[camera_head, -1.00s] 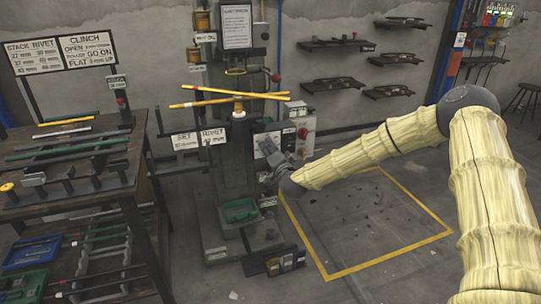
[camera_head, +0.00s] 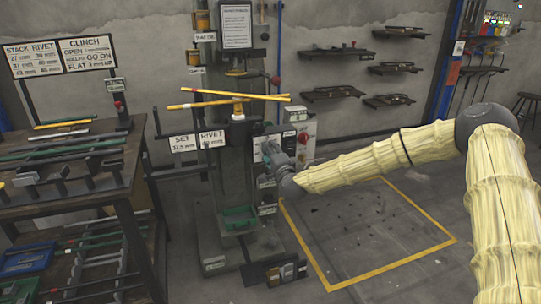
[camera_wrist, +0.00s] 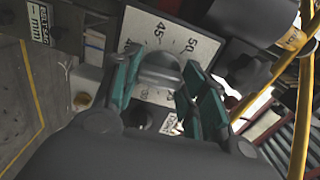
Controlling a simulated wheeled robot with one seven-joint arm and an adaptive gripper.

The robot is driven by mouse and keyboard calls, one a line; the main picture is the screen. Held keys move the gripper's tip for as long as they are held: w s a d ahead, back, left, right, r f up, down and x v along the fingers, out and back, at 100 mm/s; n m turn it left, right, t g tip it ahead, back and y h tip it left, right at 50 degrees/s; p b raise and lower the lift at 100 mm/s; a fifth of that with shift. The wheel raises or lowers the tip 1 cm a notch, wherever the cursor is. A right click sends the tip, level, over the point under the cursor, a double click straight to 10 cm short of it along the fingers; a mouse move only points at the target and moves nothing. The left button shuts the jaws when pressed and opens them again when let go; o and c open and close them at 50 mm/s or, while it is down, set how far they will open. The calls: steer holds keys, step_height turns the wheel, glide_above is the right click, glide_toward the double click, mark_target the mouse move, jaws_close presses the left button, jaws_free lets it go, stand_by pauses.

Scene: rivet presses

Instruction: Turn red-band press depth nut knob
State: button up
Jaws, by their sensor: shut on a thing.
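The press (camera_head: 233,170) stands in the middle of the head view. My gripper (camera_head: 270,148) is at its right side, at the plate behind the gripper. In the wrist view my gripper (camera_wrist: 160,72) has its two teal fingers on either side of a rounded grey knob (camera_wrist: 158,68) and is shut on it. A white dial plate (camera_wrist: 168,38) with black numbers, 45 and 50 among them, lies behind the knob. The fingers and palm hide part of the dial and the knob's lower side.
Long yellow rods (camera_head: 222,101) cross the front of the press above my gripper. A control box with a red button (camera_head: 303,135) stands close to the right. A workbench (camera_head: 80,180) is at the left. The yellow-outlined floor (camera_head: 370,235) is open.

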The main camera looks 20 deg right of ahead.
steer(key=shift+d+f, duration=0.1)
steer(key=o, duration=1)
steer(key=shift+d, duration=0.1)
steer(key=s, duration=1.2)
steer(key=shift+d, duration=0.15)
